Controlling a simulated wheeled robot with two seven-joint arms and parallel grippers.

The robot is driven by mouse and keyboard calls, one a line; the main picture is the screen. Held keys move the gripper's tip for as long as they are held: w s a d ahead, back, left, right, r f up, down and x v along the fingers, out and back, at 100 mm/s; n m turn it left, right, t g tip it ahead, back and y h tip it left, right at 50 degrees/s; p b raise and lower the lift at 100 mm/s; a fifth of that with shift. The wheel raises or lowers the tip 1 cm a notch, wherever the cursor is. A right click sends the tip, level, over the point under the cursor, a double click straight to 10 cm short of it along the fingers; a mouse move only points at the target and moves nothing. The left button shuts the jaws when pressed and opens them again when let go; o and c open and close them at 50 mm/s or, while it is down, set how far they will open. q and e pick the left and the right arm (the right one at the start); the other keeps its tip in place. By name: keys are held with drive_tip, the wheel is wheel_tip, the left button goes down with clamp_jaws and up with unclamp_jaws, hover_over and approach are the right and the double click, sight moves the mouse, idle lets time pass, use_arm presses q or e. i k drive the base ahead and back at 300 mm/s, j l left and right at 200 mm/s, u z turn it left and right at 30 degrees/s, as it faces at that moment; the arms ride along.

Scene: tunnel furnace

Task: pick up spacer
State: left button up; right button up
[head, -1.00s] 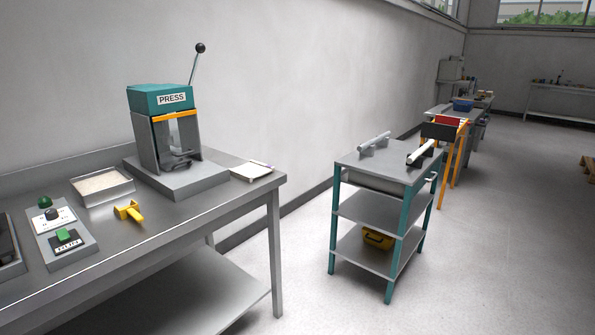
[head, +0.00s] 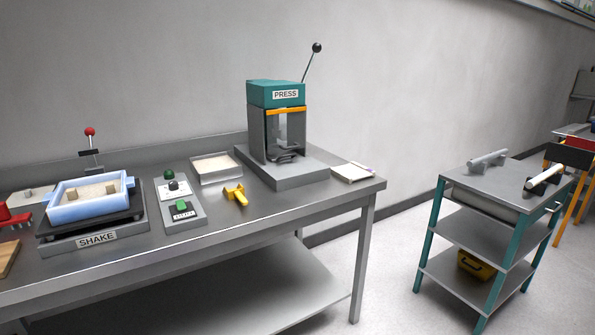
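A small yellow piece (head: 235,195) with a handle-like end lies on the steel workbench (head: 268,206), in front of the press. It may be the spacer, but no label on it shows this. The teal and grey press (head: 277,95) stands at the back of the bench, with an orange bar across its front and a raised black-knobbed lever. A shallow tray of pale powder (head: 216,168) sits just behind the yellow piece. Neither of my grippers is in view.
A control box (head: 180,198) with green and black knobs and the shaker (head: 97,239) with a blue-rimmed tray stand to the left. A notepad (head: 352,172) lies near the bench's right end. A teal-legged cart (head: 497,187) stands on the floor to the right.

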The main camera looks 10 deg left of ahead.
sight(110, 187)
drive_tip(key=j+u, duration=0.2)
drive_tip(key=u, duration=1.15)
drive_tip(key=i+l+u, duration=0.2)
drive_tip(key=i+u, duration=0.15)
drive_tip(key=i, duration=0.15)
drive_tip(key=i+l+u, duration=0.7)
drive_tip(key=i+l, duration=0.05)
drive_tip(key=i, duration=0.1)
